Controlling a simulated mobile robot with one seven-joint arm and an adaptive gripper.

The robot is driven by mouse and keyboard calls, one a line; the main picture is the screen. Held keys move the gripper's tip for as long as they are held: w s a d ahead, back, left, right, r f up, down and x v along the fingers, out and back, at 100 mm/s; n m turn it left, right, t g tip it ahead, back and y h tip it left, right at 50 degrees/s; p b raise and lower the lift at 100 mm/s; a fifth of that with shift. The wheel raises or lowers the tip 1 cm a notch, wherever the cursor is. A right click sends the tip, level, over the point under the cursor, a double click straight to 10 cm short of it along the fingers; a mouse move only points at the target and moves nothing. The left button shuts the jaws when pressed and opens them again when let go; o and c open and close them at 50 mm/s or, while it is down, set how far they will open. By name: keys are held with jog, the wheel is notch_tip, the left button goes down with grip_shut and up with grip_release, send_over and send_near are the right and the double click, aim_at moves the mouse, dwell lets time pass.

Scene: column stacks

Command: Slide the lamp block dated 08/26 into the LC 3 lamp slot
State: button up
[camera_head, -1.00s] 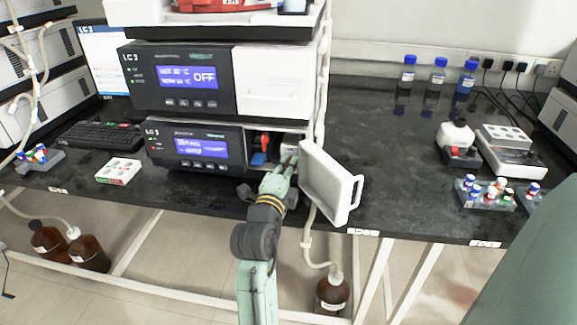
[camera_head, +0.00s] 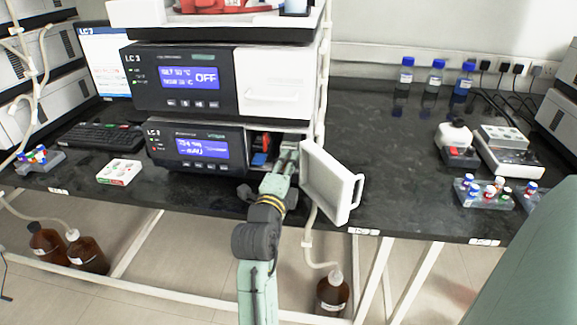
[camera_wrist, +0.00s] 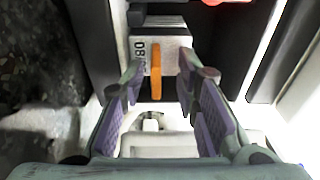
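A lamp block (camera_wrist: 174,43) with a white printed label and an upright orange tab (camera_wrist: 156,70) is ahead of my gripper in the wrist view. In the head view my gripper (camera_head: 286,150) reaches into the open bay of the lower instrument (camera_head: 222,135), so the block and slot there are mostly hidden.
The white open door (camera_head: 325,180) stands just right of my gripper. Red and blue parts (camera_head: 259,158) sit in the bay to its left. The upper instrument (camera_head: 215,80) is directly above. A vial rack (camera_head: 485,195) and bottles (camera_head: 436,78) stand far right.

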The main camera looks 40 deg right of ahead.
jog(key=shift+a+f, duration=0.1)
jog(key=shift+f, duration=0.05)
jog(key=v, duration=1.2)
